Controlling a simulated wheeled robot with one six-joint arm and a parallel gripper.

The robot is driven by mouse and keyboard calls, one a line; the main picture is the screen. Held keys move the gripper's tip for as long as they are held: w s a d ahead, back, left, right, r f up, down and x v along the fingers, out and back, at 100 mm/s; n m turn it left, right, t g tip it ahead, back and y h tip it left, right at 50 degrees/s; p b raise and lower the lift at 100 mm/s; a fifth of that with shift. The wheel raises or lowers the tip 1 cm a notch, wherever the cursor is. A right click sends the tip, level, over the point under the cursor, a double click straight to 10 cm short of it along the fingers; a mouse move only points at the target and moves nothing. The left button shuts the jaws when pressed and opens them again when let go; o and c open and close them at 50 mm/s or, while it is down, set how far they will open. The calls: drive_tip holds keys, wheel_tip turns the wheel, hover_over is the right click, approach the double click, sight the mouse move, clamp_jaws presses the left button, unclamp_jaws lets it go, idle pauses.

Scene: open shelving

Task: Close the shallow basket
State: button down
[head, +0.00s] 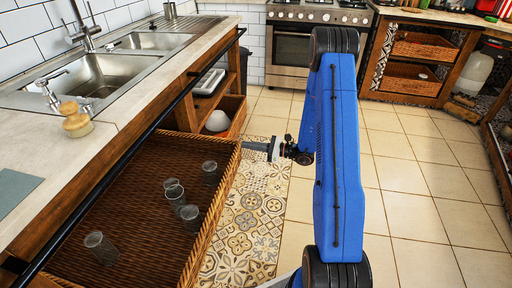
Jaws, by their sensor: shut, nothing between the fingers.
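The shallow wicker basket (140,232) is pulled out from under the counter at the lower left, like an open drawer. Several clear glasses (174,190) stand inside it. My gripper (246,146) is at the end of my blue arm, pointing left at the far right corner of the basket's rim. It is shut and holds nothing. Its tip is at or very near the rim; I cannot tell whether it touches.
A counter with a double sink (95,78) and a dark rail (120,165) runs along the left, above the basket. A patterned mat (255,205) lies right of the basket. An oven (292,48) stands at the back. The tiled floor (420,200) on the right is clear.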

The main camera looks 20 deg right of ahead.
sight(210, 139)
drive_tip(key=x, duration=1.6)
drive_tip(key=shift+w+a, duration=0.2)
drive_tip(key=shift+a, duration=0.15)
drive_tip(key=shift+w+a, duration=0.4)
drive_tip(key=shift+a, duration=0.05)
drive_tip(key=shift+w+a, duration=0.1)
drive_tip(key=shift+r, duration=0.1)
